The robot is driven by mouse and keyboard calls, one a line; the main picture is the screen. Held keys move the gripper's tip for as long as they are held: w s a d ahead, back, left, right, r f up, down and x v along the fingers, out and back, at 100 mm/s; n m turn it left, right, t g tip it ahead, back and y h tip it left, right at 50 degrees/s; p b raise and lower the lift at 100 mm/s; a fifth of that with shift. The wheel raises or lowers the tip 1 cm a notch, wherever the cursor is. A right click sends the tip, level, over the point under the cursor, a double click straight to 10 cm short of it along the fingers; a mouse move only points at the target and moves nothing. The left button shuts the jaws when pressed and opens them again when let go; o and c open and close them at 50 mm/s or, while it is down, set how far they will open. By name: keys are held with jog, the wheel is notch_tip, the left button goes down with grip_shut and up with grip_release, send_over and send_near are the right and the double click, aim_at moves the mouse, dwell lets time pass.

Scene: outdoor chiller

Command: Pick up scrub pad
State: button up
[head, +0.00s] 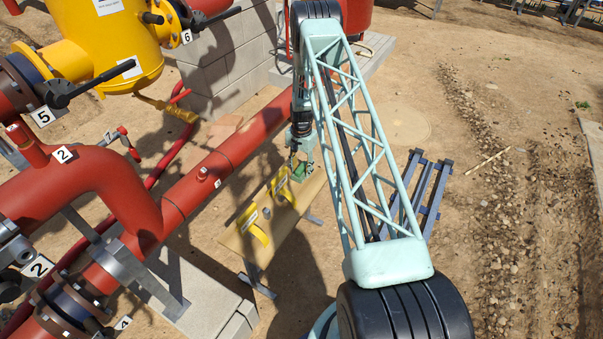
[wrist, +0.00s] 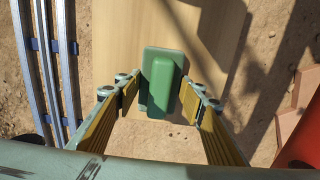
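The green scrub pad (wrist: 160,80) lies on a light wooden board (wrist: 118,45), near the board's edge in the wrist view. My gripper (wrist: 161,90) is open, with one yellow-padded finger on each side of the pad. A narrow gap shows between each finger and the pad, so it does not look gripped. In the head view my gripper (head: 301,167) is low over the far end of the board (head: 238,240), largely in shadow. A bit of the green pad (head: 298,172) shows beneath it, partly hidden by the gripper.
Yellow-handled items (head: 256,228) lie along the same board, with a small grey object (head: 267,213) beside them. A red pipe (head: 220,150) runs close along the board's left side. A blue-grey metal rack (head: 425,190) lies on the ground to the right. Open dirt lies beyond it.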

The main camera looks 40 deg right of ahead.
aim_at(301, 166)
jog(key=shift+c, duration=0.2)
jog(key=shift+r+p, duration=1)
jog(key=shift+r, duration=4)
jog(key=o, duration=0.3)
jog(key=shift+c, duration=1)
jog(key=shift+w, duration=0.1)
